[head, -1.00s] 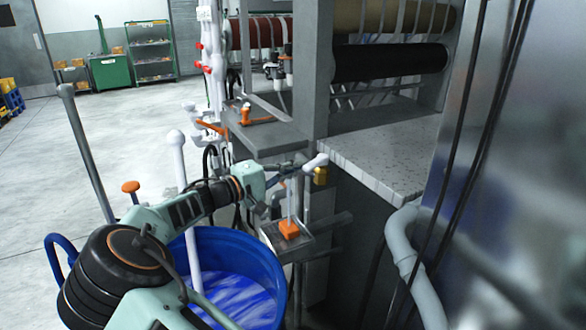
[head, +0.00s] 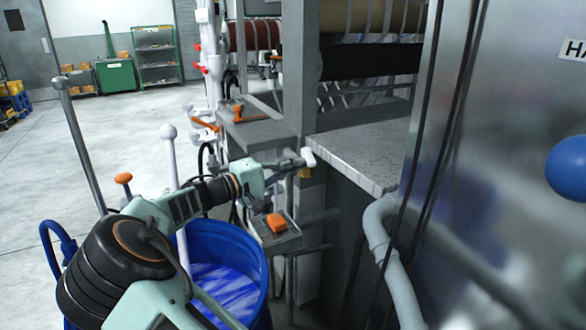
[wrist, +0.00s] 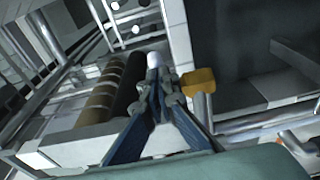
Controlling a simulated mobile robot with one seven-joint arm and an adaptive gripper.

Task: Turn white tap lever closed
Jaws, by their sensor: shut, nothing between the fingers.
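The white tap lever (head: 309,157) shows in the head view just past the tip of my gripper (head: 296,162). Its white end (wrist: 155,59) also shows in the wrist view, right at the shut fingertips (wrist: 158,80) of my gripper. The fingers are together with nothing between them. They appear to be against or just beside the lever; contact is not clear. The yellow tap body (head: 306,173) sits below the lever, and in the wrist view it (wrist: 200,81) is right of the fingertips. My gripper hides part of the lever.
A blue tub (head: 255,262) with blue-white contents stands below my arm. A small ledge with an orange knob (head: 277,222) is under my gripper. Grey pipes (head: 385,235) and a metal panel (head: 500,200) stand at the right. A speckled worktop (head: 350,158) lies behind the tap.

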